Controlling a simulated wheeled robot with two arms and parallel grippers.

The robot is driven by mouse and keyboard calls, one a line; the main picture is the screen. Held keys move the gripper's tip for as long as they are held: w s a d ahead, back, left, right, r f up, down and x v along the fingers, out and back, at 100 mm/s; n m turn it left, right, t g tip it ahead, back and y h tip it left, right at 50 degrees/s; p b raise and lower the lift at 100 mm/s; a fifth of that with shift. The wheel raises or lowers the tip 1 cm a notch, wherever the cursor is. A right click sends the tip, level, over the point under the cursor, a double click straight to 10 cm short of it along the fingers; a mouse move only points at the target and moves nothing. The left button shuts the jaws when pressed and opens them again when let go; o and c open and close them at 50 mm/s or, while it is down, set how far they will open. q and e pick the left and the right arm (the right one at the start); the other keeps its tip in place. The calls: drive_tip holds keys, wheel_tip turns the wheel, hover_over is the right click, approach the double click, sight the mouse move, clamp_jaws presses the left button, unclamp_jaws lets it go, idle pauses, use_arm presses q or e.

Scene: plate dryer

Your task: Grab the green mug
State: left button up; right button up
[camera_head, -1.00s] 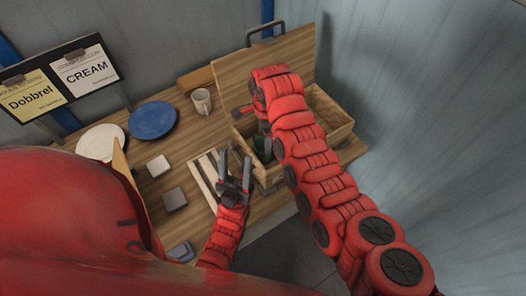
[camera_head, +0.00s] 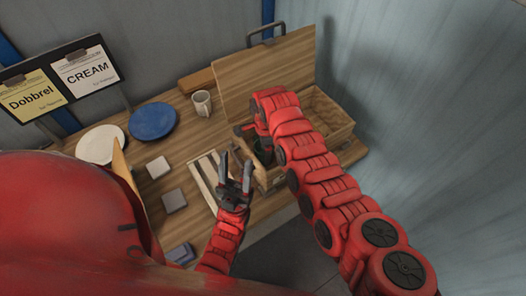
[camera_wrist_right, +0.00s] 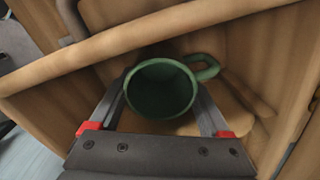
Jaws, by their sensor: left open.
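The green mug (camera_wrist_right: 160,92) shows in the right wrist view, with its round opening facing the camera and its handle at upper right. It is inside a wooden box (camera_head: 335,120), close to a wooden wall. My right gripper (camera_wrist_right: 164,80) has one finger on each side of the mug; I cannot tell whether they press on it. In the head view my right arm hides most of the mug and gripper. My left gripper (camera_head: 236,164) is open and empty, pointing up in front of the box.
A pale mug (camera_head: 202,102), a blue plate (camera_head: 153,121) and a white plate (camera_head: 100,145) are on the wooden table, left of the box. A slatted rack (camera_head: 205,178) lies beside my left gripper. The raised wooden lid (camera_head: 268,75) stands behind the box.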

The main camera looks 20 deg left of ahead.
drive_tip(key=c, duration=0.9)
drive_tip(key=shift+r, duration=0.1)
